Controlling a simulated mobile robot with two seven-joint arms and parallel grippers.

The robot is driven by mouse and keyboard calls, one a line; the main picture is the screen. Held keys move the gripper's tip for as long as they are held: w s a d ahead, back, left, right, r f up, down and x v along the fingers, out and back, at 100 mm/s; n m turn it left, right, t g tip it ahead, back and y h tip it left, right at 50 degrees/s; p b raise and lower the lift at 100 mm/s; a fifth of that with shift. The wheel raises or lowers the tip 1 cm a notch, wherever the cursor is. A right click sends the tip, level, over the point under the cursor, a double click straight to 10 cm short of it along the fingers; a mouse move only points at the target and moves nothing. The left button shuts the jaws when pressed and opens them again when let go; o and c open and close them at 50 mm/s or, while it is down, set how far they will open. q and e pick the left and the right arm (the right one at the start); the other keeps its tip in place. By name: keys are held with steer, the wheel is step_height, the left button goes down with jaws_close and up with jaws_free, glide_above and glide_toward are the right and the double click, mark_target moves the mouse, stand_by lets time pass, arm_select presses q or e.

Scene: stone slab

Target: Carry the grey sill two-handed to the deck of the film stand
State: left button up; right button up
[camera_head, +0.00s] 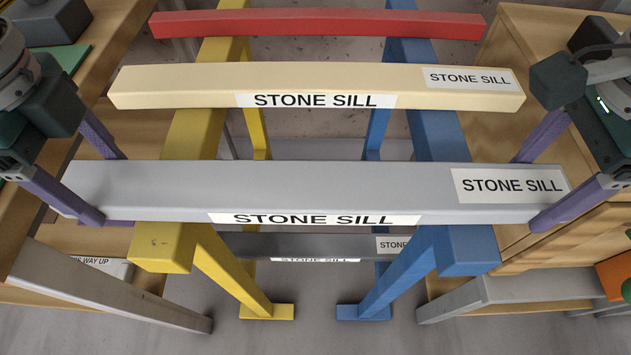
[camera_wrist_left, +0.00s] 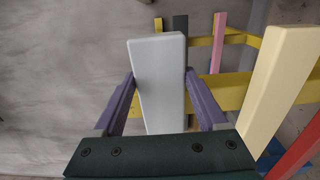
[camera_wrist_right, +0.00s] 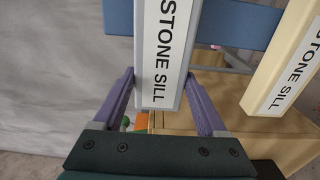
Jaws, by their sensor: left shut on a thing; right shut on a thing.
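The light grey sill (camera_head: 320,187) lies level across the head view, with "STONE SILL" labels on its top and front. Its ends also show in the left wrist view (camera_wrist_left: 160,80) and the right wrist view (camera_wrist_right: 148,60). My left gripper (camera_head: 112,190) is shut on its left end, one purple finger on each long side. My right gripper (camera_head: 525,194) is shut on its right end the same way. The sill is over a yellow trestle (camera_head: 160,245) and a blue trestle (camera_head: 467,250); I cannot tell whether it touches them. I cannot make out the film stand for certain.
Behind it, a cream sill (camera_head: 180,85) and a red beam (camera_head: 320,23) lie across the same trestles. A darker grey sill (camera_head: 340,245) sits lower, between the trestle legs. Wooden furniture stands at left (camera_head: 110,35) and right (camera_head: 525,50), close to my arms.

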arm_select(q)
jaws_close()
arm_select(e)
jaws_close()
arm_select(q)
steer(key=shift+r, duration=0.2)
arm_select(e)
steer(key=shift+r, duration=0.15)
